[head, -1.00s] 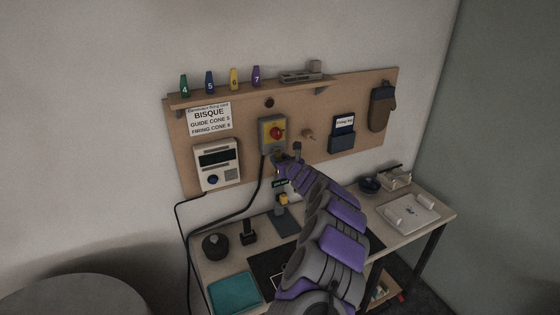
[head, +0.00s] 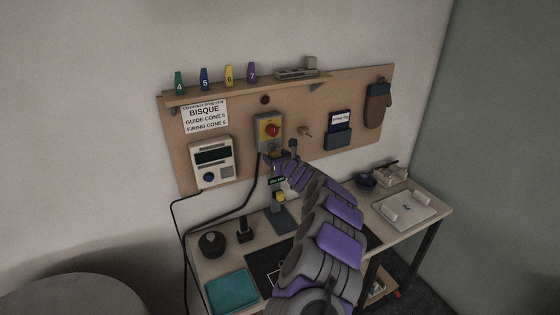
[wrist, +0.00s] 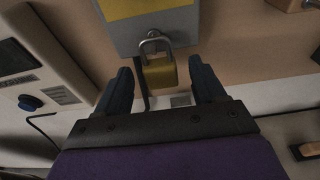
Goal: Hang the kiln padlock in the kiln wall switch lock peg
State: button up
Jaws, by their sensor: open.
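The kiln wall switch (head: 269,132) is a grey and yellow box with a red knob on the pegboard. Its lower edge (wrist: 157,34) shows at the top of the wrist view. The brass padlock (wrist: 160,76) is upright below it, its grey shackle at the switch's lower edge. The shackle appears to hang on the lock peg there, but the peg is mostly hidden. My gripper (wrist: 160,73) is open, one dark finger on each side of the padlock, with a visible gap on both sides. In the head view my gripper (head: 273,159) is just below the switch, and the padlock is hard to make out.
A controller (head: 212,162) is left of the switch and a wooden peg (head: 305,132) to its right. A stand with a yellow part (head: 281,197) rises from the table below my arm. A black cable runs down at the left. The teal tray (head: 232,291) lies at the front left.

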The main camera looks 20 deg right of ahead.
jog(key=s+r+b, duration=0.3)
jog(key=s+b, duration=0.2)
jog(key=s, duration=1.2)
jog(key=shift+d, duration=0.35)
jog(key=shift+r, duration=0.1)
